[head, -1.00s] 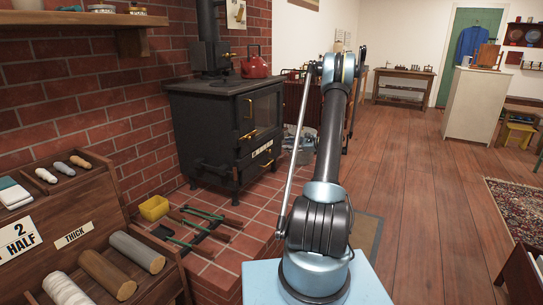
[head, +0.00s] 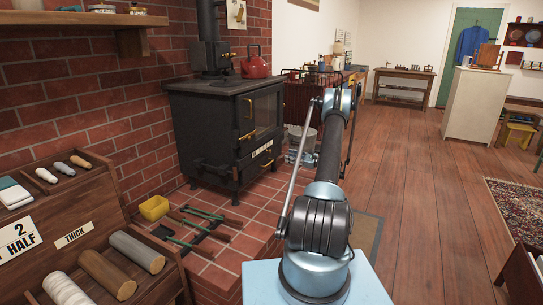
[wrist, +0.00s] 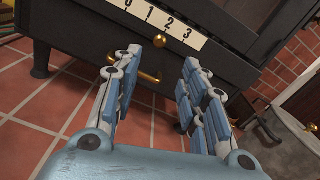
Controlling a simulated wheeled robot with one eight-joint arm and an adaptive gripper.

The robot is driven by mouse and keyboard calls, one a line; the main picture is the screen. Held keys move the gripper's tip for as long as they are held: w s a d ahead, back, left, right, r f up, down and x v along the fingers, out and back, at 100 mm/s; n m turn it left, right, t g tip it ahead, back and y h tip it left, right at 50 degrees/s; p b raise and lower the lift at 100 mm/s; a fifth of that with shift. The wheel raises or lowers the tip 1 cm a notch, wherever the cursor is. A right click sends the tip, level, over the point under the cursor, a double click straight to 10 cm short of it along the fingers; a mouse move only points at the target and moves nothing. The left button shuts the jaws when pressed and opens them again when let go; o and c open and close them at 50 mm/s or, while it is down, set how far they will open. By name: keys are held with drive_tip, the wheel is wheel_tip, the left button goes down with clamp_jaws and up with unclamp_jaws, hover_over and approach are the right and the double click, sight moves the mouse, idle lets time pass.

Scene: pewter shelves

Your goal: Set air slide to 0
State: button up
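The air slide is a small brass knob (wrist: 159,41) on the front of the black stove (head: 225,130). It sits just under a white number plate (wrist: 160,16) marked 0, 1, 2, 3, and looks roughly below the 2. The plate also shows small in the head view (head: 262,149). My gripper (wrist: 162,60) is open and empty, with its fingers pointing at the stove front. In the wrist view the knob appears between the two fingertips. I cannot tell whether either finger touches it.
A brass handle (wrist: 148,77) sits below the knob, between the fingers in the wrist view. Wooden floor (head: 425,190) is free to the right.

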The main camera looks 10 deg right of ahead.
sight(269, 151)
drive_tip(key=x, duration=1.2)
drive_tip(key=shift+w+a, duration=0.25)
drive_tip(key=shift+a, duration=0.05)
clamp_jaws()
